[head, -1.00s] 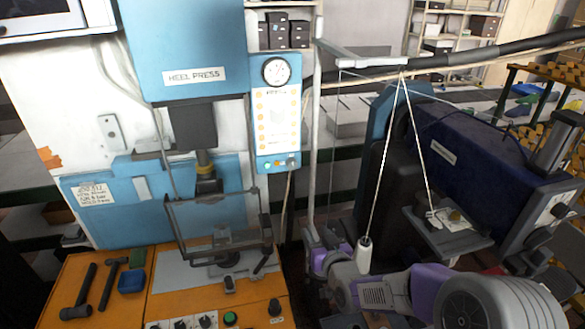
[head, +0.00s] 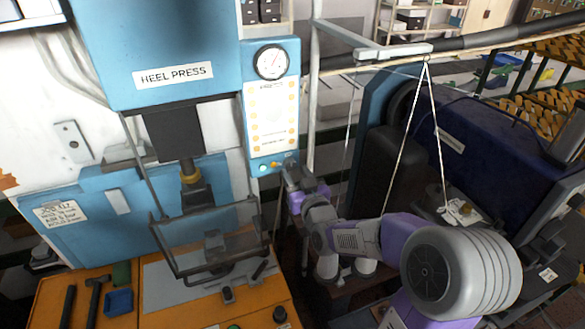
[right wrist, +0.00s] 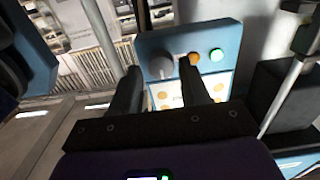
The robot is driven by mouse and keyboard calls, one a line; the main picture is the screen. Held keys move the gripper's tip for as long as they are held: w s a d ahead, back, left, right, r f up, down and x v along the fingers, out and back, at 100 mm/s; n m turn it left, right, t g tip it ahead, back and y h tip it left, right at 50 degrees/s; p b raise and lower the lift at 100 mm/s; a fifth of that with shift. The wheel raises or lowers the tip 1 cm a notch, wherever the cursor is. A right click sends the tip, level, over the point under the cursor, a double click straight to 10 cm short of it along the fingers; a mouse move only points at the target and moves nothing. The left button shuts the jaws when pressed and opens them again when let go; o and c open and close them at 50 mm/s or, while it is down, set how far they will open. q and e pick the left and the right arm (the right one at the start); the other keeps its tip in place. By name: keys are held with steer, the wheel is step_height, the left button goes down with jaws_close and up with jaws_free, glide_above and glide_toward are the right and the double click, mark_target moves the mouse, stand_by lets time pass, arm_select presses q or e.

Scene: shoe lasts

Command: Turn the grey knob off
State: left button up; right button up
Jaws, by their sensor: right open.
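The grey knob (right wrist: 158,67) is at one end of the blue control panel (right wrist: 174,40) in the right wrist view, beside an orange button (right wrist: 191,60) and a green button (right wrist: 217,55). My right gripper (head: 291,170) is at the panel's lower right corner in the head view and hides most of the knob there. In the right wrist view the gripper (right wrist: 163,70) is open, one dark finger on each side of the knob. One fingertip overlaps the orange button in the picture. I cannot tell whether the fingers touch the knob. My left gripper is out of view.
The heel press (head: 175,75) stands left of the panel, with a wire-framed guard (head: 212,240) below. A pressure gauge (head: 272,62) tops the panel. A thin grey post (head: 312,120) and hanging white cords stand close to the right. An orange bench (head: 170,310) is in front.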

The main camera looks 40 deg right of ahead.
steer(key=shift+x, duration=1.05)
steer(key=c, duration=0.8)
steer(key=shift+f+n+b, duration=0.1)
steer(key=shift+n+b, duration=0.3)
steer(key=shift+b, duration=0.2)
steer(key=n+b, duration=0.8)
steer(key=b, duration=0.2)
steer(key=shift+d+b, duration=0.15)
steer(key=shift+b, duration=0.2)
steer(key=n+b, duration=0.5)
steer(key=n, duration=0.1)
steer(key=shift+s, duration=0.1)
steer(key=shift+r+n+b, duration=0.15)
steer(key=shift+n+b, duration=0.55)
steer(key=shift+n, duration=0.15)
steer(key=shift+r+n+b, duration=0.15)
steer(key=shift+n+b, duration=0.5)
steer(key=shift+n, duration=0.2)
